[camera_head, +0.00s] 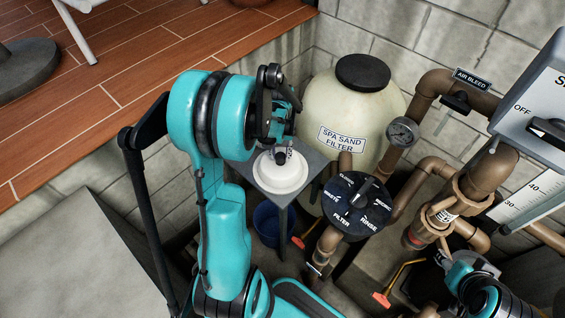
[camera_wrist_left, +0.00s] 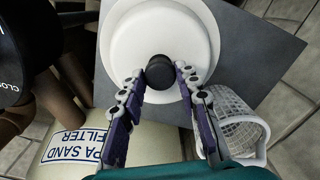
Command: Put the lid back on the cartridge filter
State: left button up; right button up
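The lid (camera_head: 280,175) is a round white disc with a dark knob (camera_wrist_left: 160,72) at its centre. It lies on a square grey stand top (camera_head: 242,158). The lid also fills the upper middle of the left wrist view (camera_wrist_left: 125,45). My left gripper (camera_head: 284,148) is over the lid, pointing down. In the left wrist view its two fingers (camera_wrist_left: 158,76) are apart, one on each side of the knob, with small gaps visible. My right arm shows at the lower right of the head view, but its fingers are not clear. I cannot make out the cartridge filter body.
A cream spa sand filter (camera_head: 335,105) stands behind the stand. A black valve dial (camera_head: 352,215) and brown pipes (camera_head: 489,170) crowd the right. A blue bucket (camera_head: 266,226) is below the stand. A white mesh basket (camera_wrist_left: 238,118) shows in the left wrist view.

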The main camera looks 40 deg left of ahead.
pick_arm(q)
jog(key=shift+r, duration=0.1)
dwell(0.4)
jog(key=shift+r+p, duration=1.85)
jog(key=shift+r, duration=0.6)
jog(key=shift+d+f, duration=0.1)
